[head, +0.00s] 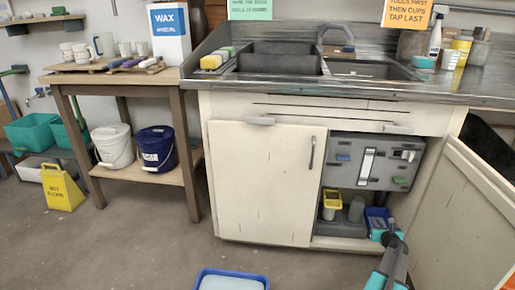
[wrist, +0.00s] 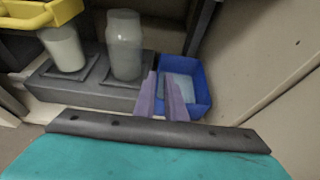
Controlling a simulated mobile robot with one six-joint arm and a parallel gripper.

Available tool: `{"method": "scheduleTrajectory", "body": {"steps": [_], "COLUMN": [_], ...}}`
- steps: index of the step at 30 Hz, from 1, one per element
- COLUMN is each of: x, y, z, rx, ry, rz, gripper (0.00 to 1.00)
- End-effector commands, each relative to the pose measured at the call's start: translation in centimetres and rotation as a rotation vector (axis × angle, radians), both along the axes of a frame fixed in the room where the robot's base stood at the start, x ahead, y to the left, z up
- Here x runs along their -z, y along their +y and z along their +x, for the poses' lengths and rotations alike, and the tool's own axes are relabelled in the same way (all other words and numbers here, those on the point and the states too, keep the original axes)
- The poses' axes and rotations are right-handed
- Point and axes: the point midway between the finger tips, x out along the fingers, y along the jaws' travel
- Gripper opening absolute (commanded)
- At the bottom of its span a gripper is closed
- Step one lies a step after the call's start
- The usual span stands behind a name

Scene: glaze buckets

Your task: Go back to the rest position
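My gripper (head: 390,238) is low at the open right side of the sink cabinet, just in front of a blue bin (head: 376,218). In the wrist view its two purple-grey fingers (wrist: 164,88) stand a little apart with nothing seen held between them. The blue bin (wrist: 195,90) is just beyond and to the right of the fingers, with something pale inside it. My teal wrist part (wrist: 150,158) fills the bottom of that view.
The open cabinet door (head: 465,215) stands close on the right. A yellow-rimmed container (head: 331,203) and a grey jar (head: 356,209) stand left of the bin. A blue-rimmed tub (head: 232,280) is on the floor at front.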

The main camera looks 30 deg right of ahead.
Motion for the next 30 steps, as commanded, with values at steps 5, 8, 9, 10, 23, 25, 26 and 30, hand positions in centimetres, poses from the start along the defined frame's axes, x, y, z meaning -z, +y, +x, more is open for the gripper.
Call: {"method": "scheduleTrajectory", "body": {"steps": [5, 8, 9, 10, 23, 25, 26, 30], "x": [0.0, 0.2, 0.3, 0.4, 2.3, 2.5, 2.6, 2.7], "y": [2.2, 4.9, 6.3, 7.5, 27.9, 31.3, 32.8, 39.3], "z": [1.5, 3.1, 4.0, 4.6, 10.8, 11.1, 11.2, 11.0], "rx": [-0.062, -0.142, -0.185, -0.220, -0.871, -0.983, -1.032, -1.256], "ry": [0.048, 0.113, 0.147, 0.173, 0.561, 0.607, 0.625, 0.694], "rz": [-0.026, -0.065, -0.086, -0.103, -0.433, -0.489, -0.514, -0.617], "gripper": [0.11, 0.11, 0.11, 0.11, 0.11, 0.11, 0.11, 0.11]}}
